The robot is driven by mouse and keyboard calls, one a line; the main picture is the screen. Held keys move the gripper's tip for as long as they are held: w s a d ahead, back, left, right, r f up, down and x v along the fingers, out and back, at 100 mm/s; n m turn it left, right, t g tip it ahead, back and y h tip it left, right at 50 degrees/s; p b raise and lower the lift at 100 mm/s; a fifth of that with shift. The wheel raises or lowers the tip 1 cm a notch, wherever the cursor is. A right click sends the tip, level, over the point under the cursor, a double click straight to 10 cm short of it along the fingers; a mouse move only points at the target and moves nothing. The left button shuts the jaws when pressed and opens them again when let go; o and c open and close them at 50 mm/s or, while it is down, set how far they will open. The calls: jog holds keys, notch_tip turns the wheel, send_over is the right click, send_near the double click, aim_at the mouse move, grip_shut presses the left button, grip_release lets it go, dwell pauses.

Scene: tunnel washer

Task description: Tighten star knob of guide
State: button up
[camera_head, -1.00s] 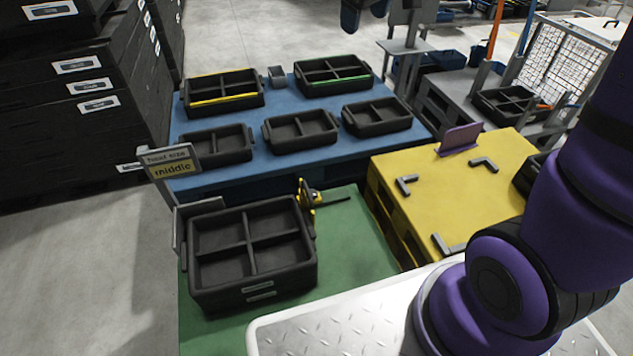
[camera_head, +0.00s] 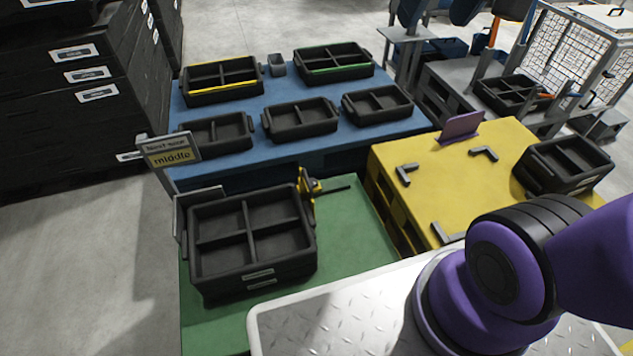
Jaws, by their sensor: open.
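On the green table (camera_head: 345,240), a small yellow-and-black device (camera_head: 309,188) stands at the far right corner of a black divided crate (camera_head: 250,275). A thin dark rod (camera_head: 336,190) sticks out of it to the right. This may be the guide; its star knob is too small to make out. The crate has four compartments, which look empty. My purple arm (camera_head: 560,260) crosses the lower right and leaves the picture at the right edge. I do not see my gripper.
A sign reading "middle" (camera_head: 170,155) stands left of the crate. Behind is a blue table (camera_head: 240,165) with several black crates. To the right is a yellow platform (camera_head: 430,200) with grey corner brackets and a black crate (camera_head: 565,165). A metal tread plate (camera_head: 340,320) lies in front.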

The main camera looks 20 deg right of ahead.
jog(key=m+t+y, duration=0.2)
jog(key=m+y, duration=0.9)
jog(key=m, duration=0.9)
send_over(315, 183)
jog(key=s+d, duration=0.2)
jog(key=d, duration=0.3)
notch_tip(315, 183, down, 51)
jog(key=s+d+f+m+t+h, duration=0.1)
jog(key=s+f+m+t, duration=0.2)
jog(key=f, duration=0.9)
jog(key=s+d+f+m+t+h, duration=0.15)
jog(key=f+m, duration=0.35)
jog(key=f, duration=0.7)
jog(key=shift+g, duration=0.45)
jog(key=x, duration=1)
jog(key=shift+s+a+f, duration=0.2)
jog(key=shift+a, duration=0.1)
jog(key=shift+c, duration=0.3)
